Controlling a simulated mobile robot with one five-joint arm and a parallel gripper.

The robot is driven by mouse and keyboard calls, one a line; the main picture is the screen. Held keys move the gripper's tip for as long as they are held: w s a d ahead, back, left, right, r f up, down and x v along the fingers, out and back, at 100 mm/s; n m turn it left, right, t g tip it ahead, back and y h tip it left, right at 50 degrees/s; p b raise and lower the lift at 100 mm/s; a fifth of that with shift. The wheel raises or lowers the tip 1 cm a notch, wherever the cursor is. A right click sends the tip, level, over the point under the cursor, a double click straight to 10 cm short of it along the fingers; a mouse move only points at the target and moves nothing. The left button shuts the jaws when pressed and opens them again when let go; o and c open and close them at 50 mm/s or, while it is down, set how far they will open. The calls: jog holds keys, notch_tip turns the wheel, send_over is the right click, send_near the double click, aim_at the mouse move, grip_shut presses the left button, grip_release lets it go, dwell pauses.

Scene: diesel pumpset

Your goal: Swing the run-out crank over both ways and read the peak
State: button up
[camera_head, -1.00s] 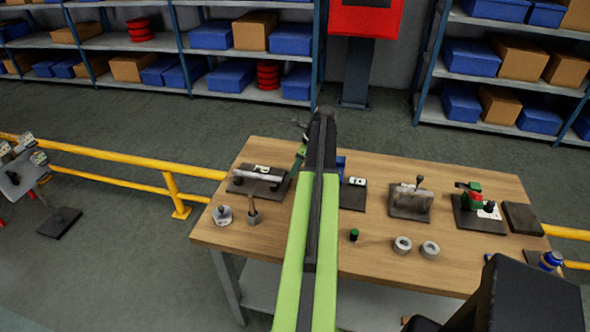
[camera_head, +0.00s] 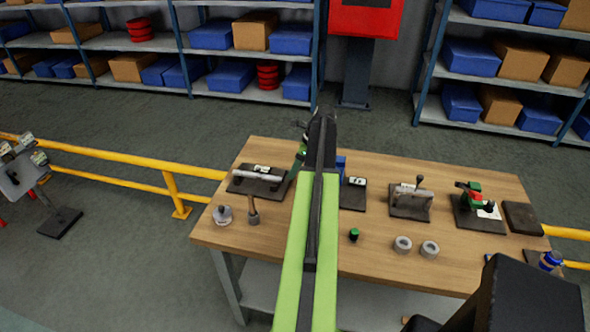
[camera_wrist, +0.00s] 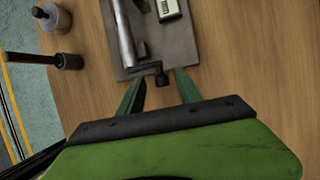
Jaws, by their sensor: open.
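The run-out fixture is a dark base plate (camera_wrist: 188,45) bearing a grey shaft (camera_wrist: 127,35) and a small digital readout (camera_wrist: 168,9), whose figures are too small to read. A black crank (camera_wrist: 148,69) with a short knob sits at the shaft's near end. In the wrist view my gripper (camera_wrist: 160,80) is open, with one green finger on each side of the crank's knob. I cannot tell whether either finger touches it. In the head view the fixture's shaft (camera_head: 258,175) lies at the left of the bench, and my arm hides most of my gripper and the crank.
A wooden-handled tool (camera_head: 253,210) and a round metal piece (camera_head: 223,215) stand near the bench's left front. Other fixtures, two grey rings (camera_head: 403,244) and a green-topped piece (camera_head: 354,235) are to the right.

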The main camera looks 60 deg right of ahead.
jog(key=p+v, duration=1.6)
jog(key=v, duration=0.1)
jog(key=shift+r, duration=0.25)
jog(key=shift+w+f, duration=0.1)
